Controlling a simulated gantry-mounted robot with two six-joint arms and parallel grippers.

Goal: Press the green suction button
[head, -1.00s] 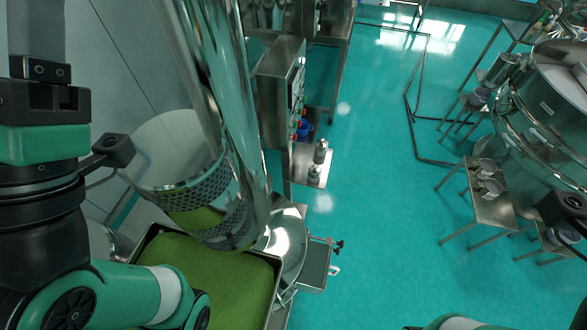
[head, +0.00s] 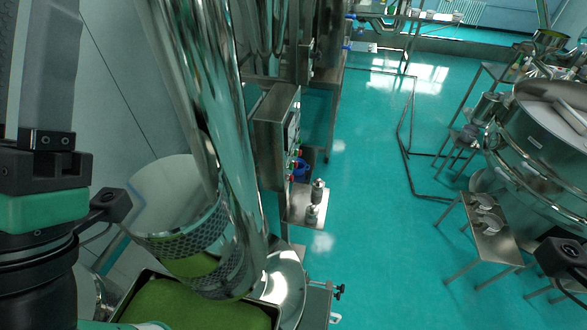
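A steel control box (head: 275,135) stands upright left of the picture's middle. Small red and green buttons (head: 294,164) sit on its right-hand face, seen at a steep angle. They are too small for me to tell which is the suction button. My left arm fills the left edge, well apart from the box. Neither of my grippers shows in the head view.
A large shiny steel pipe (head: 205,120) with a perforated band stands left of the box, above a tray of green powder (head: 190,305). A small steel shelf (head: 305,208) juts out below the box. Green floor (head: 385,250) is open to the right.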

